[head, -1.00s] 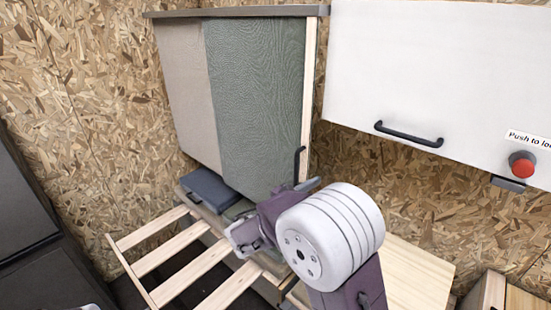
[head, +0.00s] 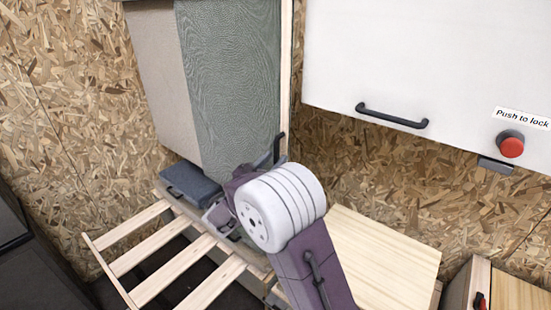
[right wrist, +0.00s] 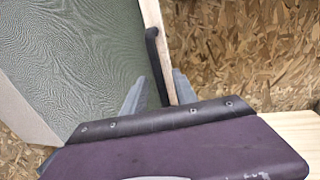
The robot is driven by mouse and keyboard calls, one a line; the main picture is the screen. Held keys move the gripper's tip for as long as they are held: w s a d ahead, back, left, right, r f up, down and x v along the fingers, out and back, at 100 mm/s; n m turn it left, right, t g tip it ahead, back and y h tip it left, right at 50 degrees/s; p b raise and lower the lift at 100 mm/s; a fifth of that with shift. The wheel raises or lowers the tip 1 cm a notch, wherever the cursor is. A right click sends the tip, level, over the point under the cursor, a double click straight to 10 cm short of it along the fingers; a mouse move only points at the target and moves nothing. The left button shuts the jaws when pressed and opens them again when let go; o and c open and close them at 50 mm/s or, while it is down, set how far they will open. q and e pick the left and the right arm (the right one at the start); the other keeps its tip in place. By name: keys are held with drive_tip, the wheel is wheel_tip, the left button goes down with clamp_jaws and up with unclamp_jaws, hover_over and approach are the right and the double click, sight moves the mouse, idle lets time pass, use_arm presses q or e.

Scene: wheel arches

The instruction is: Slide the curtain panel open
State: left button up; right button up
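The green textured curtain panel (head: 232,85) hangs beside a beige section (head: 160,75) on its left. A pale wooden strip runs down the panel's right edge, with a dark handle (head: 278,148) near its lower end. The handle (right wrist: 152,60) also shows in the right wrist view. My right gripper (right wrist: 159,92) is open there, with one grey finger on the panel side and the other beyond the wooden strip; the handle and strip lie between them. I cannot tell whether the fingers touch. In the head view my right wrist mostly hides the fingers. My left gripper is out of view.
A slatted wooden frame (head: 158,271) and a dark blue folded item (head: 190,186) lie below the panel. A white cabinet front (head: 420,60) with a black handle and a red button (head: 510,148) is at the right. A wooden top (head: 385,245) sits beside my right arm.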

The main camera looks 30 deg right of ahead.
drive_tip(key=shift+w+d, duration=0.4)
drive_tip(key=shift+d, duration=0.15)
clamp_jaws()
idle(1.0)
